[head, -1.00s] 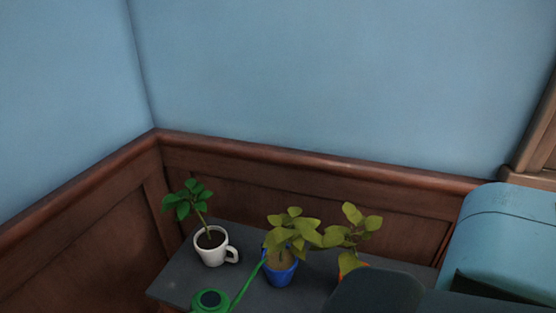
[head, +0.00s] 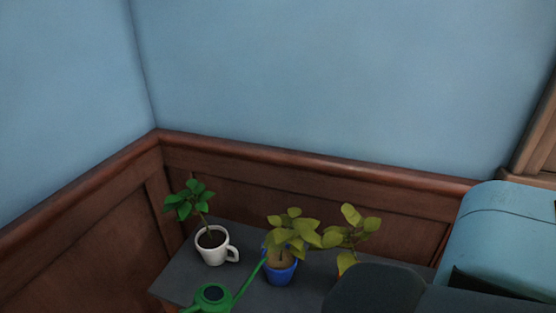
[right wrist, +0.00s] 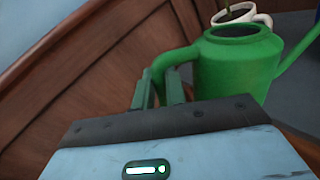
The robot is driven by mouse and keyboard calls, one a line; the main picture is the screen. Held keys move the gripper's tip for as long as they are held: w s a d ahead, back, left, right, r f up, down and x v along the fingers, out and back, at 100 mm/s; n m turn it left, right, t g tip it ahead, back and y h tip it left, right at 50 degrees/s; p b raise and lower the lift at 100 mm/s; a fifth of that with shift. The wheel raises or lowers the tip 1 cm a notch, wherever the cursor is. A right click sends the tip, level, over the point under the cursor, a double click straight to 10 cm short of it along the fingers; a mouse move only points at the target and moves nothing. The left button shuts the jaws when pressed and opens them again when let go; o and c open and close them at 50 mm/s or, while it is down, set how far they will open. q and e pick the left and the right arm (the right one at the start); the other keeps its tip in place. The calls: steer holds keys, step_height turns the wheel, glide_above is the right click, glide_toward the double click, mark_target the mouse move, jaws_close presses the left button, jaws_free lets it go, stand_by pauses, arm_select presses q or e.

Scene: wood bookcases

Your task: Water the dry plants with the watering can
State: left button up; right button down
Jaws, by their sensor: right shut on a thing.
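The green watering can (head: 213,297) is at the bottom of the head view, its long spout reaching up to the blue pot. In the right wrist view my right gripper (right wrist: 160,92) is shut on the handle of the can (right wrist: 235,65). A yellowish plant (head: 292,232) stands in the blue pot (head: 279,272), and the spout tip is close to that pot's left rim. Another yellowish plant (head: 350,236) is to its right, its orange pot mostly hidden by my dark arm. A green-leaved plant (head: 186,199) stands in a white mug (head: 213,250). My left gripper is out of view.
The pots stand on a dark grey tabletop (head: 180,275) in a corner with brown wood panelling (head: 330,167) and blue walls. A light blue rounded body (head: 505,235) fills the right side. The mug (right wrist: 245,15) is just behind the can in the right wrist view.

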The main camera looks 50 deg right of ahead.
mark_target(184, 312)
steer(key=shift+d+r+p, duration=0.25)
steer(key=shift+r+p, duration=0.05)
steer(key=shift+r, duration=0.3)
steer(key=shift+d+r+m+p, duration=0.3)
steer(key=shift+d+r+p, duration=0.05)
steer(key=shift+r, duration=0.15)
steer(key=shift+d+r+m+p, duration=0.3)
steer(key=shift+r+p, duration=0.05)
steer(key=shift+r, duration=0.15)
stand_by(1.8)
